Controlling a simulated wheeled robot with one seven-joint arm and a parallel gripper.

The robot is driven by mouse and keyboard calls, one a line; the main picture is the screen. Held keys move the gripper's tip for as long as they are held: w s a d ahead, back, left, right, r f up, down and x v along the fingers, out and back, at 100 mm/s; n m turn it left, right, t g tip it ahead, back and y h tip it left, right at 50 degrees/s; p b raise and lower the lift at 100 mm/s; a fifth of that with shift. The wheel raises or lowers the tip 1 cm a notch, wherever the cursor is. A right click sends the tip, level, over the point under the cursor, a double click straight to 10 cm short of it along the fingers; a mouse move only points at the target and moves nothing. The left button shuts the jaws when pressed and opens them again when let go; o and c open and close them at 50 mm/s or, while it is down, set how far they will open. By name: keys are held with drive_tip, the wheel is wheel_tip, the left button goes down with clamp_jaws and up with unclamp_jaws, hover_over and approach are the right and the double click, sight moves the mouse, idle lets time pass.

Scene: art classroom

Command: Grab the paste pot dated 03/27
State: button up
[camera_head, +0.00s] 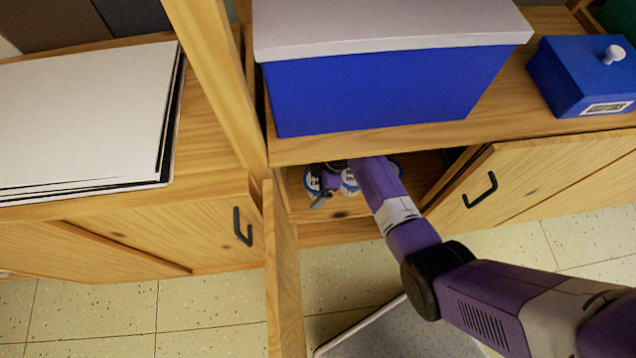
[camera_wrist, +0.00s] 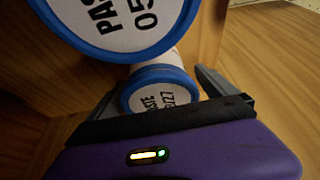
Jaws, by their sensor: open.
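In the wrist view, a white paste pot with a blue rim (camera_wrist: 160,97) stands between my gripper's fingers; its label reads "...STE" and ends in "/27", the rest being hidden. My gripper (camera_wrist: 158,88) is open around it, and I cannot tell whether the fingers touch it. A second blue-rimmed pot (camera_wrist: 120,22), labelled "PAS..." and "05...", is closer at the upper left. In the head view my gripper (camera_head: 328,187) reaches into the open cupboard among white and blue pots (camera_head: 313,181), partly hidden by my arm.
The cupboard's left door (camera_head: 285,275) stands open beside my arm, and its right door (camera_head: 478,190) is also ajar. A large blue box with a pale lid (camera_head: 375,90) sits on top above the opening. A small blue box (camera_head: 575,75) is at the right.

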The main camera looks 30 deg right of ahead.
drive_tip(key=c, duration=1.5)
drive_tip(key=shift+r, duration=0.1)
drive_tip(key=shift+c, duration=0.9)
drive_tip(key=shift+r, duration=0.1)
